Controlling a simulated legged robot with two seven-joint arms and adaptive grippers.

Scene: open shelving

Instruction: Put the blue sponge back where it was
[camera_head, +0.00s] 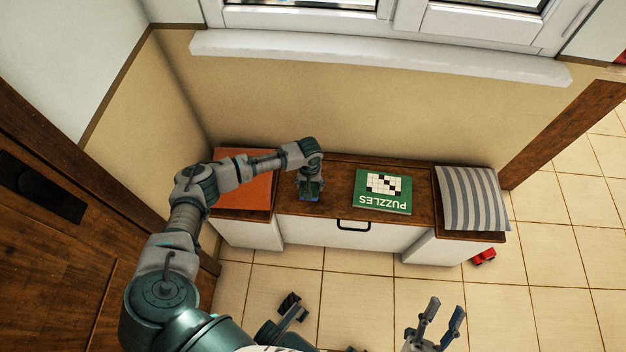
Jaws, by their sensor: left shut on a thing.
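My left gripper (309,190) points down over the brown top of the low bench (325,208), between an orange pad and a green book. It is shut on the blue sponge (310,198), and only a small blue part shows below the fingers. I cannot tell whether the sponge touches the bench top. My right gripper (437,325) is low in the picture, in front of the bench over the floor. Its fingers are apart and nothing is between them.
The orange pad (243,178) lies on the bench's left end. The green puzzles book (383,191) lies right of the sponge. A striped grey cushion (471,199) is on the right end. A red toy car (484,256) is on the floor. Bare wood surrounds the sponge.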

